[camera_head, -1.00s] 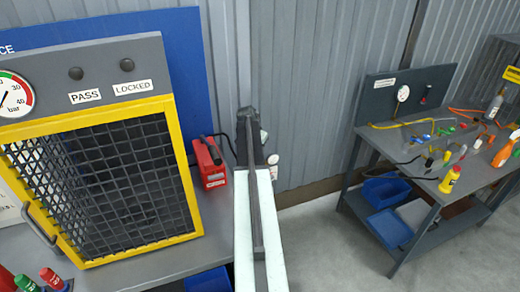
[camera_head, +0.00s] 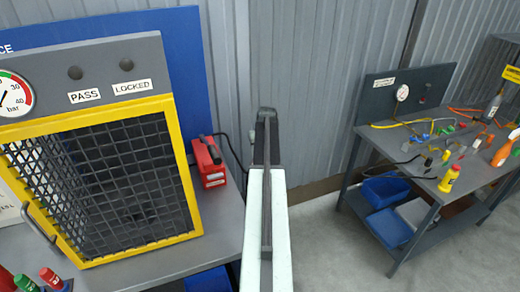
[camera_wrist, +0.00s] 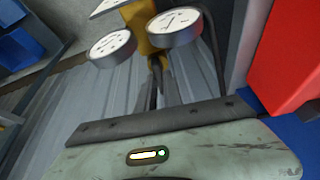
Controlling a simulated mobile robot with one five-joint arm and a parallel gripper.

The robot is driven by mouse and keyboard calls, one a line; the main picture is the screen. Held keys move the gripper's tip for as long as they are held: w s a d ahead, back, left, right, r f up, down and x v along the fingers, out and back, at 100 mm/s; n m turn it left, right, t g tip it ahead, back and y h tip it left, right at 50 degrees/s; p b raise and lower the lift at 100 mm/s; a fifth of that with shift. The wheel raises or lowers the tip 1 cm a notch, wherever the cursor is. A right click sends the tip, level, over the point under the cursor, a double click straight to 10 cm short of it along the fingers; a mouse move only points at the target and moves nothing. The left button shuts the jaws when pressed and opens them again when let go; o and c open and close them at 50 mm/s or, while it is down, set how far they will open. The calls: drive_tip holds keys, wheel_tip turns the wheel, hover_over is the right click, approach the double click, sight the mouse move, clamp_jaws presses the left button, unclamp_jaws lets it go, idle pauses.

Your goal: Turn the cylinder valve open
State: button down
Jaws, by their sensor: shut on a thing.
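In the wrist view, a brass-yellow fitting (camera_wrist: 142,30) stands between two round white-faced gauges, one on the left (camera_wrist: 111,48) and one on the right (camera_wrist: 174,27). My gripper (camera_wrist: 158,68) reaches toward it with thin dark fingers, shut on a small brass-coloured part just below the gauges. I take this part to be the cylinder valve (camera_wrist: 165,72); most of it is hidden. In the head view, my raised arm covers the gripper and the valve.
A yellow-framed mesh cage (camera_head: 100,180) and a red box (camera_head: 208,162) stand on the left bench. A cluttered bench (camera_head: 410,165) with blue bins (camera_head: 390,228) is at the right. A large red surface (camera_wrist: 290,55) is close at right in the wrist view. Bare floor lies between the benches.

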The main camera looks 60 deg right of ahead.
drive_tip(key=shift+s+n, duration=0.1)
drive_tip(key=shift+n, duration=0.5)
drive_tip(key=c, duration=1.5)
unclamp_jaws()
drive_tip(key=p+v, duration=0.7)
drive_tip(key=shift+s+r, duration=0.25)
drive_tip(key=shift+r, duration=0.1)
